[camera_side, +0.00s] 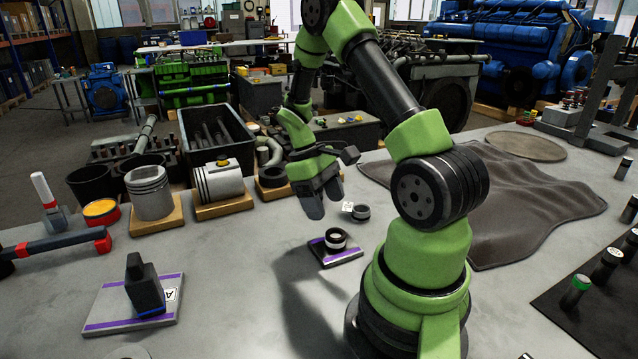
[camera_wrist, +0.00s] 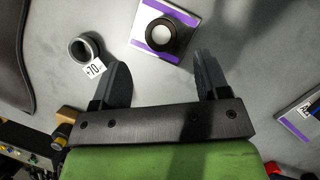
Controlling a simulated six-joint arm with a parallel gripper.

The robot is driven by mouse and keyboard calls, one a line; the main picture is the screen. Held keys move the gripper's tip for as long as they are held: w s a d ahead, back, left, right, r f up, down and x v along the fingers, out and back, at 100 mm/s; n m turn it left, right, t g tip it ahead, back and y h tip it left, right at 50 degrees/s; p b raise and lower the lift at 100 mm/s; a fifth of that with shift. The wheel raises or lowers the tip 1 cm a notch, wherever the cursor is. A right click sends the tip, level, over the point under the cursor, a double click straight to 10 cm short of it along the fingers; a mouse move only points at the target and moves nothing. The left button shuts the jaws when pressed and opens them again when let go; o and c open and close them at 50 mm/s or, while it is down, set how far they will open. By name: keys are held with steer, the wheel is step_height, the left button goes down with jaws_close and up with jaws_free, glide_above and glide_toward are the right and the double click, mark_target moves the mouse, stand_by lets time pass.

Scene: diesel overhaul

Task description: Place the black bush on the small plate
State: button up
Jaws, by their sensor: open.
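In the wrist view the bush (camera_wrist: 177,40) is a black ring with a white centre, on the pale middle of the small plate (camera_wrist: 185,14). I cannot tell whether the white is inside the bush or beneath it. My gripper (camera_side: 324,200) is open and empty, above and behind the bush in the side view. In the wrist view my gripper (camera_wrist: 163,68) has its fingers apart, and the bush lies beyond their tips, untouched.
A larger purple-striped plate (camera_side: 105,307) holds a dark block (camera_side: 145,287). Pistons (camera_side: 150,195) on wooden blocks stand at the back left. A grey cloth (camera_side: 510,200) covers the right.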

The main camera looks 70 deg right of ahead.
steer(key=w+a+r+t+h, duration=0.1)
steer(key=w+a+r+t, duration=0.15)
steer(key=a+r, duration=0.4)
steer(key=w+a+r+t, duration=0.1)
steer(key=a+r+t, duration=0.25)
steer(key=r, duration=0.65)
steer(key=s+a+r+t+y, duration=0.1)
steer(key=s+a+r+t, duration=0.1)
steer(key=a, duration=0.3)
steer(key=s+a+r+m+t+y, duration=0.1)
steer(key=s+a+r+t, duration=0.2)
steer(key=s+a, duration=0.2)
steer(key=shift+s+a+r+t, duration=0.2)
steer(key=shift+r+t, duration=0.05)
steer(key=shift+t, duration=0.05)
